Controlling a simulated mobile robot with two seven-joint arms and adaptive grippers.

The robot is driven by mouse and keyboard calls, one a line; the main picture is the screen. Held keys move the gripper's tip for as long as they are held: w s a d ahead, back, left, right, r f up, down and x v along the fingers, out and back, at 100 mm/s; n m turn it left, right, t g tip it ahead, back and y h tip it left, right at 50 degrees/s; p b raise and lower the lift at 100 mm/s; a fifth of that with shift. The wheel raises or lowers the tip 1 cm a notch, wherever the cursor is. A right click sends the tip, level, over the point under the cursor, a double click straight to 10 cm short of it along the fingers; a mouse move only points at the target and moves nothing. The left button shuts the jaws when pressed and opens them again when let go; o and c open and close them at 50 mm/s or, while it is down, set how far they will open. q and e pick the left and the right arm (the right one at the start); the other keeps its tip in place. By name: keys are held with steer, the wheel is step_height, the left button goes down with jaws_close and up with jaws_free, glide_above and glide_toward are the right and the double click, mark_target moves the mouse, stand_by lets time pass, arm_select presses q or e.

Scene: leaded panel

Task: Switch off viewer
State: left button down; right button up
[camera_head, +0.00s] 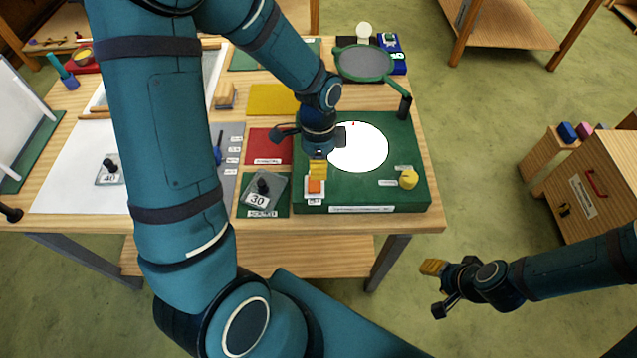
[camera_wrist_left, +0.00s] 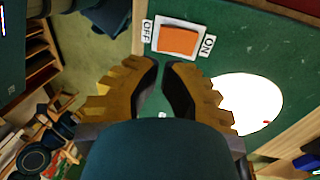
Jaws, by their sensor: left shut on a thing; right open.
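The viewer is a green box (camera_head: 410,135) with a bright white round window (camera_head: 372,147); the window also shows bright in the wrist view (camera_wrist_left: 247,100). Its orange switch (camera_wrist_left: 178,40) sits on a white plate between labels OFF and ON. In the head view the switch (camera_head: 315,186) is at the box's front left. My left gripper (camera_head: 318,172) is just above the switch. Its fingertips (camera_wrist_left: 165,62) are close together beside the plate; what they close on cannot be made out. Touch with the switch is unclear. My right gripper (camera_head: 435,288) is open, off the table's front right.
A yellow knob (camera_head: 408,179) stands at the box's front right. A round framed lens (camera_head: 364,63) on an arm stands at the back. A weight marked 30 (camera_head: 262,190) lies left of the box. Open floor (camera_head: 470,190) lies to the right.

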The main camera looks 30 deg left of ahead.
mark_target(318, 190)
arm_select(q)
steer(key=shift+s+d+f, duration=0.1)
steer(key=shift+s+f, duration=0.05)
steer(key=shift+f, duration=0.7)
steer(key=shift+s+d+f, duration=0.1)
steer(key=shift+f, duration=0.8)
steer(key=shift+s+d+f, duration=0.1)
steer(key=shift+s+f, duration=0.05)
steer(key=shift+f, duration=0.7)
